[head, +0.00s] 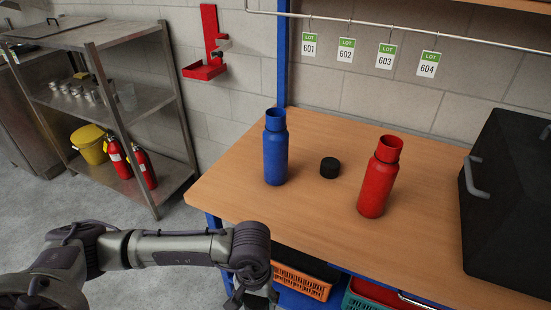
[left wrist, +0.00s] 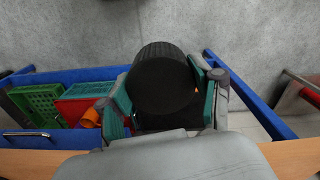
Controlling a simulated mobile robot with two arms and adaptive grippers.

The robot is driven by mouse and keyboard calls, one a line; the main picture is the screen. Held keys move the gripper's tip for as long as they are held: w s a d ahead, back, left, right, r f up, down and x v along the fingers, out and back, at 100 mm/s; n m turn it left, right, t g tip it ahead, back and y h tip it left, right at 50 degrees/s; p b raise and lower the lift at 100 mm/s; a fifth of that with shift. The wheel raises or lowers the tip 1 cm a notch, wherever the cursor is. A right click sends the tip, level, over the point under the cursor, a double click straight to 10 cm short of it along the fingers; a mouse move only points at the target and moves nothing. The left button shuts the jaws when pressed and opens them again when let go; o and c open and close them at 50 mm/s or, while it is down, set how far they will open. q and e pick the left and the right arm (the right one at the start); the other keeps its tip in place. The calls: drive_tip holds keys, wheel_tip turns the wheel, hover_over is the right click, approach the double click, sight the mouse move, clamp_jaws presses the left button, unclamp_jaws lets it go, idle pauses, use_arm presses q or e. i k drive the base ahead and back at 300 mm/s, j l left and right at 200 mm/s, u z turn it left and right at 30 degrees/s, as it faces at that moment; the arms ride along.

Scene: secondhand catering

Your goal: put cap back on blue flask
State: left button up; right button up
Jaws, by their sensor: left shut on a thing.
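The blue flask (head: 276,150) stands upright and uncapped near the left part of the wooden bench, its mouth open. The red flask (head: 378,180) stands to its right, also uncapped. A black cap (head: 329,167) lies on the bench between the two flasks. My left gripper (head: 252,298) is low at the bottom edge of the head view, in front of the bench. In the left wrist view, it is shut on another black, ribbed cap (left wrist: 165,85), with its teal-padded fingers on both sides. The fingertips are partly hidden by the cap. My right gripper does not show.
A black case (head: 510,200) with handles fills the bench's right side. Crates, including an orange one (head: 300,281), sit under the front edge. The bench top (head: 300,218) in front of the flasks is clear. A metal shelf (head: 110,120) stands at left.

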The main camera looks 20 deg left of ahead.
sight(276, 135)
drive_tip(key=i+j, duration=0.1)
drive_tip(key=j, duration=0.4)
drive_tip(key=i+j, duration=0.1)
drive_tip(key=j, duration=0.4)
drive_tip(key=i+j, duration=0.15)
drive_tip(key=j, duration=0.35)
drive_tip(key=i+j, duration=0.1)
drive_tip(key=j, duration=0.4)
drive_tip(key=i+j, duration=0.1)
drive_tip(key=j, duration=0.4)
drive_tip(key=i+j, duration=0.1)
drive_tip(key=j, duration=0.4)
drive_tip(key=i+j, duration=0.15)
drive_tip(key=j, duration=0.35)
drive_tip(key=i+j, duration=0.1)
drive_tip(key=j, duration=0.35)
drive_tip(key=z, duration=1.4)
